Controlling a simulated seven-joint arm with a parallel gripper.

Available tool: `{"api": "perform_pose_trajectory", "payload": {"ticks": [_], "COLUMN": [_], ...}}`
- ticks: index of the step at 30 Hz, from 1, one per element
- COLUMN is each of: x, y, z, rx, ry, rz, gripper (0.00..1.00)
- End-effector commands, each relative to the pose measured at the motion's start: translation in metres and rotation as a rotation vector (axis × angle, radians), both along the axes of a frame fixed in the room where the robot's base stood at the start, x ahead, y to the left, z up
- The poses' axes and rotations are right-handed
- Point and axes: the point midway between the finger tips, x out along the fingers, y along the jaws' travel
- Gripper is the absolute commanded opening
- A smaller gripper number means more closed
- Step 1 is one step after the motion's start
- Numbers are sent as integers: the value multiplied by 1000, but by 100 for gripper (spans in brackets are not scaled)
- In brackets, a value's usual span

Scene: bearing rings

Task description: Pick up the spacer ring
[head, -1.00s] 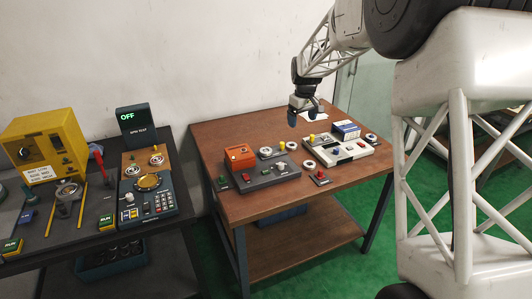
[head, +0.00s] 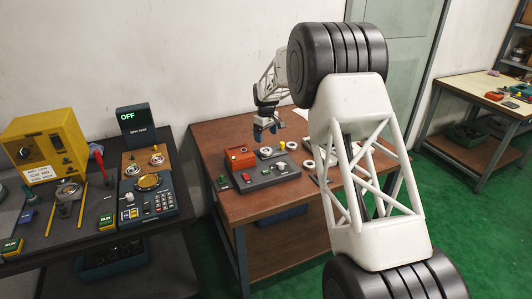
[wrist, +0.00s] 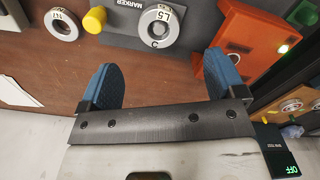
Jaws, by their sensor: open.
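My gripper (head: 266,132) hangs open and empty above the brown table (head: 217,134), over its back part. In the wrist view the two blue fingers of the gripper (wrist: 162,77) are well apart. In the head view a ring (head: 308,164) shows beside the grey unit, partly close to my arm. I cannot tell which ring is the spacer.
A yellow knob (wrist: 95,19) stands between the two rings in the wrist view. An orange box (wrist: 255,42) rises at the right. My arm hides the table's right part.

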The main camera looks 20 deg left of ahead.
Motion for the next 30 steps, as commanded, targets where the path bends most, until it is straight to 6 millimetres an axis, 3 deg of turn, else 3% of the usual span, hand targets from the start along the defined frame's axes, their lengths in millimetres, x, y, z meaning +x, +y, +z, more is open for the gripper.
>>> {"api": "perform_pose_trajectory", "payload": {"ticks": [9,20,30], "x": [0,0,0], "y": [0,0,0], "z": [-2,-26,-27], "rx": [-1,-1,-1], "ry": [0,0,0], "rz": [0,-1,-1], "gripper": [89,89,89]}}
